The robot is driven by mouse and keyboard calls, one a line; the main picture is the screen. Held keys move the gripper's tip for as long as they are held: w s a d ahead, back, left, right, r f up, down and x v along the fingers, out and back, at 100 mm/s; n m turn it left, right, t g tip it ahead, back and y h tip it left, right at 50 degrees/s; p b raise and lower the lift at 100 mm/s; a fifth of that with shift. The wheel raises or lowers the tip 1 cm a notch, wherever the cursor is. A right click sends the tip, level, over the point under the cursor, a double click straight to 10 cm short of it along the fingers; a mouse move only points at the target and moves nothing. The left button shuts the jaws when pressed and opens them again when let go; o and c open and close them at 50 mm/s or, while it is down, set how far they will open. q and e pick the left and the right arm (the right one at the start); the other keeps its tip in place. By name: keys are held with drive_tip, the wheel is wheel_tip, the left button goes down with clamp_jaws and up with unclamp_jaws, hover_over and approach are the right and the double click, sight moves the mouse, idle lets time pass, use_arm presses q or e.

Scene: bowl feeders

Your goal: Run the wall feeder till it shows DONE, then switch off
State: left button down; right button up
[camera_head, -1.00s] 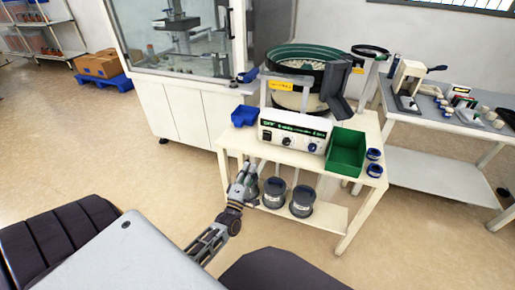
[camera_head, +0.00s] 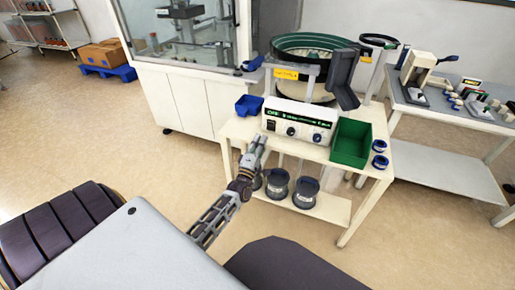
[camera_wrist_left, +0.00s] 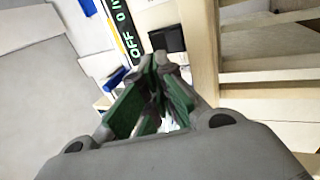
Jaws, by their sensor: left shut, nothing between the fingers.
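A bowl feeder (camera_head: 303,62) with a dark green rim stands on a cream table (camera_head: 240,128). In front of it is a white control box (camera_head: 300,116) with a dark display strip (camera_head: 283,113) and two round knobs, a left knob (camera_head: 291,132) and a right knob (camera_head: 317,138). In the left wrist view the display (camera_wrist_left: 128,35) shows green text starting "OFF 0". My right gripper is not in view.
A green bin (camera_head: 352,143) is right of the box, with two small blue-rimmed round items beside it. A blue bin (camera_head: 248,105) is at the left. Lidded containers (camera_head: 306,192) stand on the lower shelf. A glass-fronted cabinet (camera_head: 185,45) and a side bench (camera_head: 450,110) stand nearby.

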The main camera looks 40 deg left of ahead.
sight(271, 126)
use_arm(q)
drive_tip(key=shift+b+x, duration=0.45)
drive_tip(key=shift+x, duration=1.5)
drive_tip(key=shift+w+r, duration=0.1)
drive_tip(key=shift+w, duration=0.25)
drive_tip(key=shift+w+a+r, duration=0.15)
drive_tip(key=shift+w+r, duration=0.05)
drive_tip(key=shift+w, duration=0.25)
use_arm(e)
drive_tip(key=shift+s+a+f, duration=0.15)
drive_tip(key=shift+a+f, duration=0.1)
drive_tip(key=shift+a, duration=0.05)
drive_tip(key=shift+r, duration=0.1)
use_arm(q)
drive_tip(key=shift+r, duration=0.1)
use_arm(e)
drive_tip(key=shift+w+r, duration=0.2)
use_arm(q)
drive_tip(key=shift+p, duration=0.3)
